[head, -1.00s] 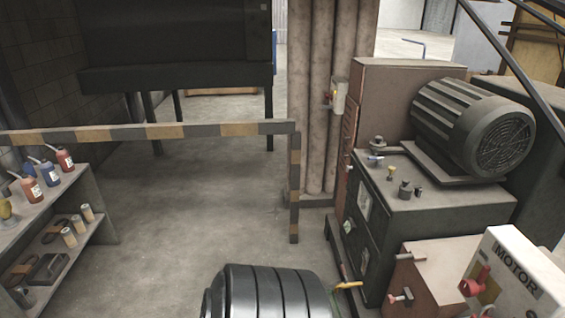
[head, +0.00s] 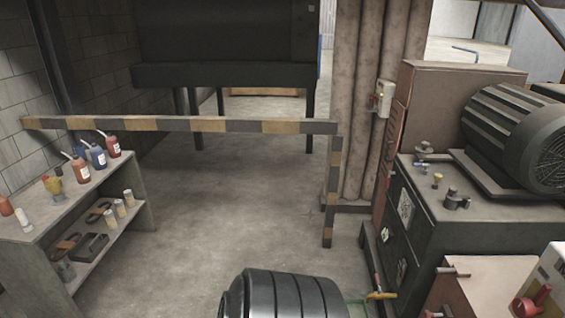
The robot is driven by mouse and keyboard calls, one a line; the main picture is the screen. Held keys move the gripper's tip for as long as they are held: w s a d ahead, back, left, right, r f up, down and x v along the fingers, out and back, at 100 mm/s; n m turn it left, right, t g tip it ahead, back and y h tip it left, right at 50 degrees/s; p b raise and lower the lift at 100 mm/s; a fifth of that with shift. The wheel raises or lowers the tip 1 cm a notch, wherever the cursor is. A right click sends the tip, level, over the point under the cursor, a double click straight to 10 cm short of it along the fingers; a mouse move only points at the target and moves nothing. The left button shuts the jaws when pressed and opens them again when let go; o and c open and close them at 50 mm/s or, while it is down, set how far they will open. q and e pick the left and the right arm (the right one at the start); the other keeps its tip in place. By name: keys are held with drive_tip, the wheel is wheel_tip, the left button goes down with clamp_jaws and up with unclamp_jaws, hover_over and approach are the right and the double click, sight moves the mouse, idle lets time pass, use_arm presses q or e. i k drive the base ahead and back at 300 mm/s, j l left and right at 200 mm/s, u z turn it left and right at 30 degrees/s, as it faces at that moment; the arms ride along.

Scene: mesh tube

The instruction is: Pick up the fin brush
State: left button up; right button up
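No thing in the head view is clearly a fin brush. A small tool with a yellow-orange end and a thin green part (head: 380,295) shows low in the picture, right of the black ribbed cylinder at the bottom edge. It may be the brush, but it is too small to tell, and its left end meets the cylinder's outline. Neither my left nor my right gripper is in view.
A grey shelf (head: 142,205) with bottles and small items stands at left. A striped barrier (head: 200,124) crosses mid-picture, down to a post (head: 332,200). A dark machine cabinet (head: 405,215) with a motor (head: 510,130) stands at right. Floor (head: 230,215) between is clear.

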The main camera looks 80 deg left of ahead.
sight(27, 227)
drive_tip(key=u, duration=4.45)
